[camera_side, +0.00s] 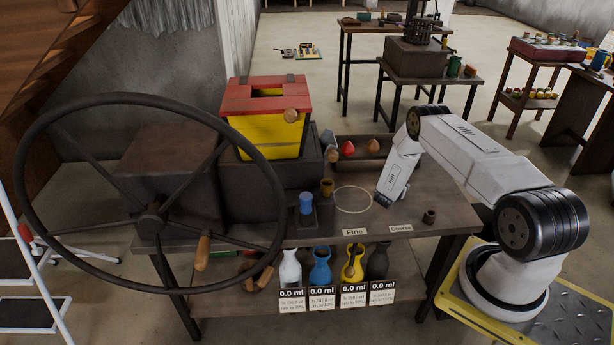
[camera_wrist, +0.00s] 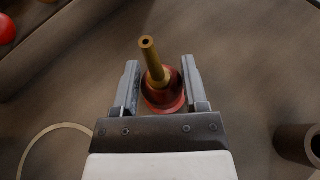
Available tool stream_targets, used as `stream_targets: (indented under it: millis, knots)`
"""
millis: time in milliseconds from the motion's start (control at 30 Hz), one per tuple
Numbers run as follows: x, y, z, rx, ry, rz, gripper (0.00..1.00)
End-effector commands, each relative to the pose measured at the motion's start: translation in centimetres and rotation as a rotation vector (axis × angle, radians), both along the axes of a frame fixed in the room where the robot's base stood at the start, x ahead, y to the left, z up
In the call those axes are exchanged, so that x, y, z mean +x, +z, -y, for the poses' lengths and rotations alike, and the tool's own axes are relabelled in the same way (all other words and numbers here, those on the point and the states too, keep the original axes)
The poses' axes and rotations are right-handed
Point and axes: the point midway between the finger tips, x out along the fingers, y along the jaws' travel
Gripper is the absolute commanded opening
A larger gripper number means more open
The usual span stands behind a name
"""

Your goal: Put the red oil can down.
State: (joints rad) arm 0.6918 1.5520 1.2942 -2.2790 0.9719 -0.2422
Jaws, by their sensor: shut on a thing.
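The red oil can (camera_wrist: 163,98), with a red body and a long brass spout, is between the two fingers of my gripper (camera_wrist: 160,64) in the wrist view. The fingers are shut on its body, and the spout points up toward the camera. In the side view my gripper (camera_side: 385,199) is low over the right part of the workbench (camera_side: 330,225), right of the pale ring. The can is hidden there behind the gripper. I cannot tell whether its base touches the bench top.
A pale ring (camera_side: 353,199) is marked on the bench, left of my gripper. A small dark cup (camera_side: 429,216) stands to the right. A tray (camera_side: 362,161) at the back holds several coloured pieces. A blue-topped container (camera_side: 306,204) and a brass cup (camera_side: 326,187) stand left.

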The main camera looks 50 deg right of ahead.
Motion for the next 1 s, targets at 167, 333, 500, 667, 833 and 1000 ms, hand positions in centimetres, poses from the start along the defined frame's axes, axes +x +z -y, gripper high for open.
stream_targets:
  millis: [167,333,500,667,833,1000]
  knots:
    - [0.0,-0.3,0.0,0.001,0.000,0.000,0.66]
    - [0.0,-0.3,0.0,0.000,0.000,0.000,0.91]
    - [0.0,-0.3,0.0,0.000,0.000,0.000,0.91]
    - [0.0,-0.1,0.0,0.000,0.000,0.000,0.91]
    - [0.0,0.2,-0.5,0.001,0.001,-0.002,0.91]
    - [-0.1,0.7,-1.6,0.001,0.001,-0.001,0.91]
